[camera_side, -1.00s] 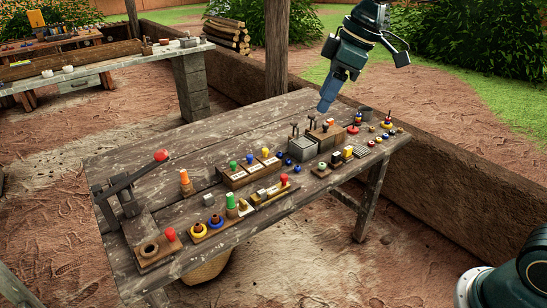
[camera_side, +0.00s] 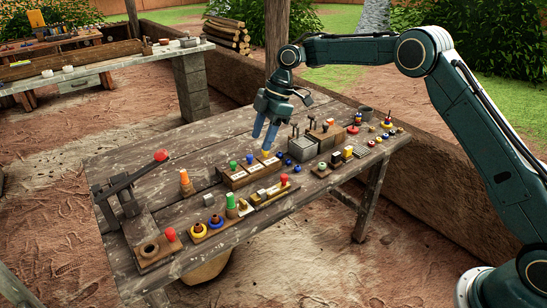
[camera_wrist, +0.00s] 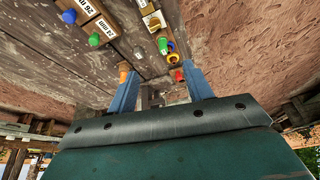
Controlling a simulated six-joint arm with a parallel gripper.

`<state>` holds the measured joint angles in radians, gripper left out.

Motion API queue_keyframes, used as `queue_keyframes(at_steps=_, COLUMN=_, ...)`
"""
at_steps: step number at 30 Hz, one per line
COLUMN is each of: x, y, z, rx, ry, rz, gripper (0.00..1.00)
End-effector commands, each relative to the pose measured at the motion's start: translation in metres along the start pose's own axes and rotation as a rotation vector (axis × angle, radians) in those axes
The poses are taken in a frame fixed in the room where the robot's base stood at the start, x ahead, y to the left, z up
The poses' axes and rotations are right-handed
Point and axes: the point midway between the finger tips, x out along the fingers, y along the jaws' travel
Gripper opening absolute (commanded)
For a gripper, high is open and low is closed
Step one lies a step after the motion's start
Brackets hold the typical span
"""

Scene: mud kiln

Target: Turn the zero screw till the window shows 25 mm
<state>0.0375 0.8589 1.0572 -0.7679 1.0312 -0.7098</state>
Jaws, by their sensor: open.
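A wooden block (camera_side: 238,184) on the bench carries three white windows with coloured knobs. In the wrist view, the window by the green knob (camera_wrist: 94,39) reads 24 mm and the window by the blue knob (camera_wrist: 68,16) reads 26 mm. The yellow knob (camera_side: 265,154) is at the right end in the side view; its window is too small to read. I cannot tell which knob is the zero screw. My gripper (camera_side: 262,144) is open and empty, fingers pointing down above and behind the block's right end. Its fingers also show in the wrist view (camera_wrist: 162,75).
Grey and brown lever boxes (camera_side: 302,148) stand to the right of the block. A board with a red knob (camera_side: 284,179) lies in front. An orange peg (camera_side: 184,177) and a red-knobbed lever (camera_side: 161,156) stand to the left. The bench's back left is clear.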

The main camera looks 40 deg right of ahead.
Motion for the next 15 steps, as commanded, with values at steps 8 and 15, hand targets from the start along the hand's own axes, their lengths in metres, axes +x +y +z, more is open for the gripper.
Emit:
queue_keyframes(at_steps=8, x=0.059, y=0.017, z=0.015, rx=-0.139, ry=0.016, rz=-0.059, gripper=0.51)
queue_keyframes(at_steps=15, x=0.075, y=0.020, z=0.019, rx=-0.182, ry=0.023, rz=-0.073, gripper=0.51)
